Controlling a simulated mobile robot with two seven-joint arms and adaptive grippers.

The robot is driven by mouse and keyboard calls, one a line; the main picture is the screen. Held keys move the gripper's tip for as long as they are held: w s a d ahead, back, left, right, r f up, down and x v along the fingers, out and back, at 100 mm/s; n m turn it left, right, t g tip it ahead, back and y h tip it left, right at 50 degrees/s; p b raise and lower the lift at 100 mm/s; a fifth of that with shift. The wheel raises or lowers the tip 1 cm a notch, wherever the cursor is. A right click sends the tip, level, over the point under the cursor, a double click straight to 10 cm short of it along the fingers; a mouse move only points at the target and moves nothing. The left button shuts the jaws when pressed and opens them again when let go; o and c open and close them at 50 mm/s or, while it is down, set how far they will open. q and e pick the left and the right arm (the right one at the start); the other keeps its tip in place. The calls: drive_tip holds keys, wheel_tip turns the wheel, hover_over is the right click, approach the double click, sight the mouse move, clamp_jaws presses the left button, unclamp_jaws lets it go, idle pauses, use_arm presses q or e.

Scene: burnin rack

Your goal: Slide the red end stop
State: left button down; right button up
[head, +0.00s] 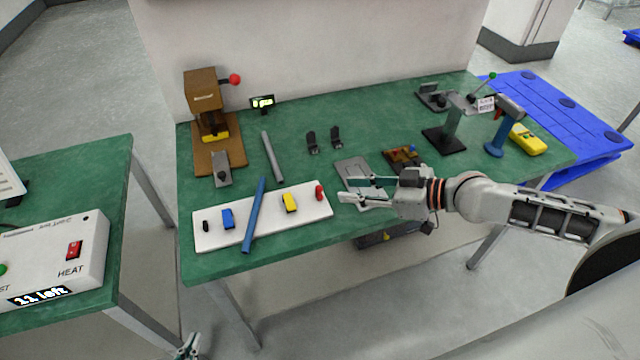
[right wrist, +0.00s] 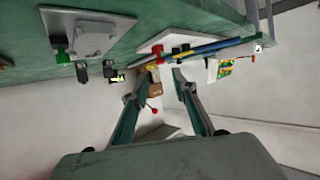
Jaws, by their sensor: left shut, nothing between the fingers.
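The red end stop (head: 319,192) stands at the right end of a white board (head: 265,234) on the green table. In the right wrist view it is the small red piece (right wrist: 157,49) near the white board's edge. My right gripper (head: 342,189) is just right of the red end stop, apart from it, with its fingers pointing left toward it. Its two fingers are spread and empty in the right wrist view (right wrist: 155,72). My left gripper (head: 188,345) shows only in part at the bottom edge of the head view, shut and empty, below the table.
The board also carries a black piece (head: 206,226), a blue block (head: 228,218) and a yellow block (head: 289,202). A blue bar (head: 254,215) lies across it. A grey bar (head: 272,157), a brown press (head: 203,105) and a grey plate (head: 352,168) stand nearby.

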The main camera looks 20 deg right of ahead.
sight(319, 187)
drive_tip(key=shift+p+x, duration=0.55)
drive_tip(key=shift+x, duration=3.1)
drive_tip(key=shift+c, duration=0.4)
clamp_jaws()
